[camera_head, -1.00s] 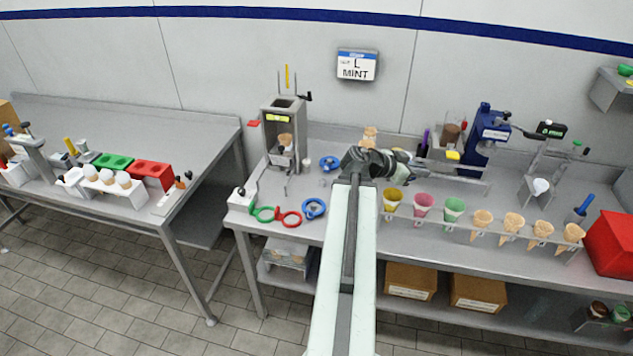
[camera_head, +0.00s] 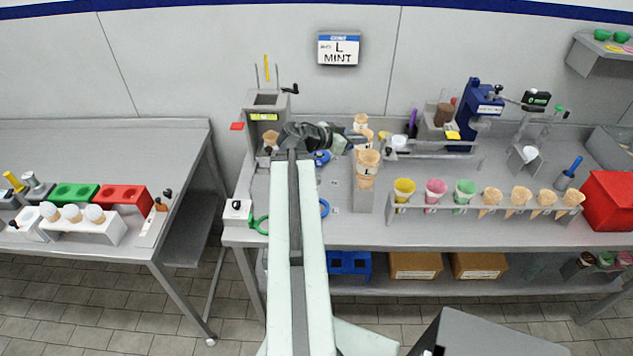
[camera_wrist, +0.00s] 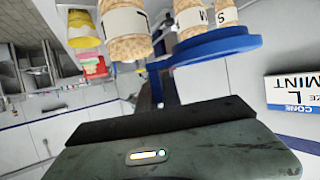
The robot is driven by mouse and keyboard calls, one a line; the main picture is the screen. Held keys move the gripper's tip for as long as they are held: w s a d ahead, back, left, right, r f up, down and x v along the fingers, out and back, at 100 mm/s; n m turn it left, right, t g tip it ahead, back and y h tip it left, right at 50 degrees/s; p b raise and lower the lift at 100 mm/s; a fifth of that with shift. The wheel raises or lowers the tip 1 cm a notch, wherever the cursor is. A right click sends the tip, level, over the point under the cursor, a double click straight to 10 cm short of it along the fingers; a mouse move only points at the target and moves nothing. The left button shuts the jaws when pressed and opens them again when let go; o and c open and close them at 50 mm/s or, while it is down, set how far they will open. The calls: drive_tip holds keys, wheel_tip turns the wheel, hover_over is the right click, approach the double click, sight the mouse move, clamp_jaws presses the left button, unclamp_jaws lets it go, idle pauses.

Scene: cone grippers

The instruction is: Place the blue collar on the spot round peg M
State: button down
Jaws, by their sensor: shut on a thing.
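In the wrist view a blue collar (camera_wrist: 222,46) is gripped ahead of my gripper (camera_wrist: 165,88). Its flat rim is beside and partly in front of the paper-wrapped cones (camera_wrist: 126,22), whose bands carry letters. I cannot tell whether it touches them. In the head view my gripper (camera_head: 340,140) is over the middle table, left of a stand (camera_head: 363,197) with several cones. A blue patch shows just below the gripper; I cannot tell whether it is the held collar. Another blue ring (camera_head: 325,207) lies half hidden by my arm. Peg M itself is not distinguishable.
A dispenser (camera_head: 266,107) stands left of the gripper. A rack (camera_head: 480,211) of cups and cones runs along the table front. A blue press (camera_head: 483,112) is at the back right, a red box (camera_head: 608,200) at the right end. A green ring (camera_head: 261,225) lies by the front edge.

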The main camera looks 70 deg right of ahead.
drive_tip(key=w+d+f+n+t+b, duration=0.1)
drive_tip(key=w+d+f+b, duration=0.35)
drive_tip(key=f+b, duration=0.35)
drive_tip(key=n+t+h+b, duration=0.1)
drive_tip(key=b, duration=0.6)
hover_over(334, 187)
wheel_tip(334, 187, down, 7)
wheel_tip(334, 187, down, 10)
drive_tip(key=b, duration=1)
drive_tip(key=shift+f, duration=0.2)
drive_tip(key=shift+r, duration=0.25)
drive_tip(key=shift+f, duration=0.25)
drive_tip(key=c, duration=1.5)
unclamp_jaws()
drive_tip(key=shift+r, duration=0.1)
drive_tip(key=shift+c, duration=0.2)
drive_tip(key=shift+r, duration=0.1)
